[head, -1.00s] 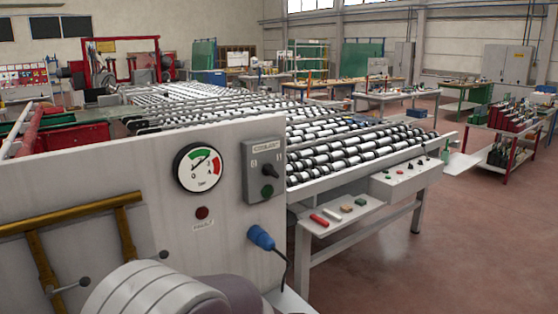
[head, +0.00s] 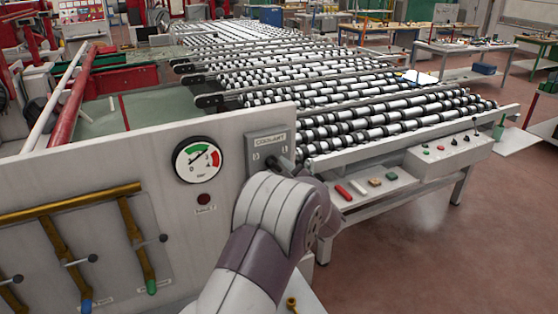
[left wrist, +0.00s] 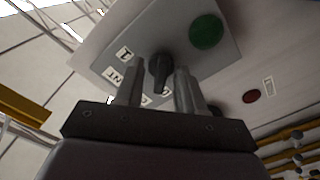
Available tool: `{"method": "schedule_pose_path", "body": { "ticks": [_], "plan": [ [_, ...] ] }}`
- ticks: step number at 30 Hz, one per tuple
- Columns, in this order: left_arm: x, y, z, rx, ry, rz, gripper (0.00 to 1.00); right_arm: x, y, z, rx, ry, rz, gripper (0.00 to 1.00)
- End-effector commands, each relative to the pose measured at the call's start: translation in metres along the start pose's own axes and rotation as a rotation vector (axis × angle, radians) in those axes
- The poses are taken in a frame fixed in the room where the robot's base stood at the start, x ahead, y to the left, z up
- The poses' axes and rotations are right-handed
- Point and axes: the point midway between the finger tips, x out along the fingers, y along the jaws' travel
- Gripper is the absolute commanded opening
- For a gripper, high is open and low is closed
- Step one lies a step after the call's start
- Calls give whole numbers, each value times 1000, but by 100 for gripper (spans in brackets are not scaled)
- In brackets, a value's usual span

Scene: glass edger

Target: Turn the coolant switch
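The grey coolant switch box (head: 265,146) is on the machine's light front panel. My left forearm and wrist cover its lower part in the head view, and its knob is hidden there. In the left wrist view the box face (left wrist: 105,68) shows with a dark knob (left wrist: 160,70) and a round green lamp or button (left wrist: 206,31). My left gripper (left wrist: 158,84) is open, with one finger on each side of the knob. A small gap shows at the left finger; I cannot tell if the right finger touches. My right gripper is not in view.
A pressure gauge (head: 198,160) and a red fault lamp (head: 204,199) sit left of the box. Brass pipes with valves (head: 70,205) run lower left. A roller conveyor (head: 380,120) lies behind.

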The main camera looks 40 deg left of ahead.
Motion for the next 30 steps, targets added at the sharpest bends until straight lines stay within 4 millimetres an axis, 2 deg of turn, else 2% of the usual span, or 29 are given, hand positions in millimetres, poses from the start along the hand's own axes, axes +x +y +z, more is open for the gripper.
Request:
{"method": "schedule_pose_path", "body": {
  "ticks": [3, 11, 12, 14, 15, 30],
  "plan": [
    [9, 0, 0, 1, -1, 0, 38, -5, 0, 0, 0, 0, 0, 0],
    [11, 0, 1, 0, -1, 1, 38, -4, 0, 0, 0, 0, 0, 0],
    [10, 0, 1, 0, -1, 1, 25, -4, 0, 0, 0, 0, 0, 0],
    [10, 0, 1, 0, -1, 1, 6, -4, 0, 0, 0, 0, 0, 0],
    [10, 0, 1, 0, -2, 1, 0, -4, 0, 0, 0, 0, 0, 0],
    [10, 0, 0, 60, -2, 1, 0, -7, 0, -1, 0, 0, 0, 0]
  ]
}}
